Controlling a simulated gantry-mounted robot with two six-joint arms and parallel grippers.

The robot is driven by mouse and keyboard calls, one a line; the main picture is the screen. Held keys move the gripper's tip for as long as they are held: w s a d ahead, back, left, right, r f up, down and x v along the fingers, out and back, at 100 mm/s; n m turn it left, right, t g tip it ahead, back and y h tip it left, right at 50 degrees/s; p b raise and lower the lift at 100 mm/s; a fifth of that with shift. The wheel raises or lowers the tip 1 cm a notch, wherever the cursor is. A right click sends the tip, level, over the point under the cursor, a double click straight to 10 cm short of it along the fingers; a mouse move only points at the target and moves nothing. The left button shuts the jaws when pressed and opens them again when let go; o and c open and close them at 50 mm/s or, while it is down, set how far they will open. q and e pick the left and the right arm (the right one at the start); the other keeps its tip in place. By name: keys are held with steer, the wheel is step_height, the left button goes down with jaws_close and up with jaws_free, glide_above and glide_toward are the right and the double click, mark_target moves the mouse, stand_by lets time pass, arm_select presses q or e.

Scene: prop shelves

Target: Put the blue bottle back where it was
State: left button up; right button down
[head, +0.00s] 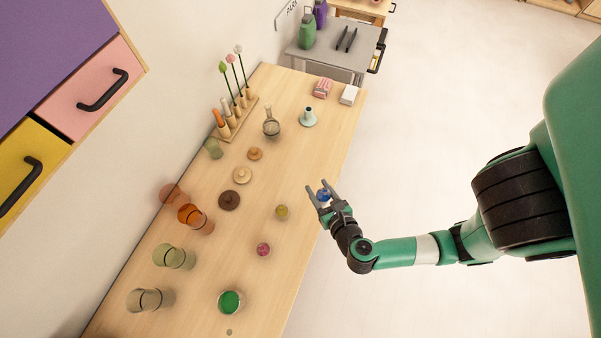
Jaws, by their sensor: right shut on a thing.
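The small blue bottle (323,195) is between the fingers of my right gripper (323,192) in the head view. My right gripper is shut on it, at the right edge of the wooden table (205,315). The fingers and the gripper body hide part of the bottle. I cannot tell how high above the table it is. My left gripper is not in view.
A yellow-green item (282,211) and a pink item (263,249) stand nearest the gripper. Glass jars (190,215) line the left side. Round lids (229,200), a flask (271,122) and a pale vase (308,117) stand farther back. Bare tabletop lies between vase and gripper.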

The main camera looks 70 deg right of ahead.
steer(key=b, duration=0.4)
glide_above(291, 178)
steer(key=f, duration=0.6)
steer(key=s+f, duration=0.1)
steer(key=f, duration=0.2)
steer(key=shift+a+f, duration=0.1)
steer(key=shift+a, duration=0.1)
steer(key=shift+w+d+f, duration=0.1)
steer(key=shift+w+d, duration=0.05)
steer(key=shift+w, duration=0.15)
steer(key=f+b, duration=0.2)
steer(key=f, duration=0.1)
steer(key=shift+w+d+f+b, duration=0.15)
steer(key=shift+w+f+b, duration=0.05)
steer(key=shift+b, duration=0.15)
steer(key=shift+f, duration=0.25)
steer(key=shift+s+r, duration=0.1)
steer(key=shift+f, duration=0.2)
steer(key=shift+c, duration=1.6)
jaws_free()
steer(key=shift+r, duration=0.1)
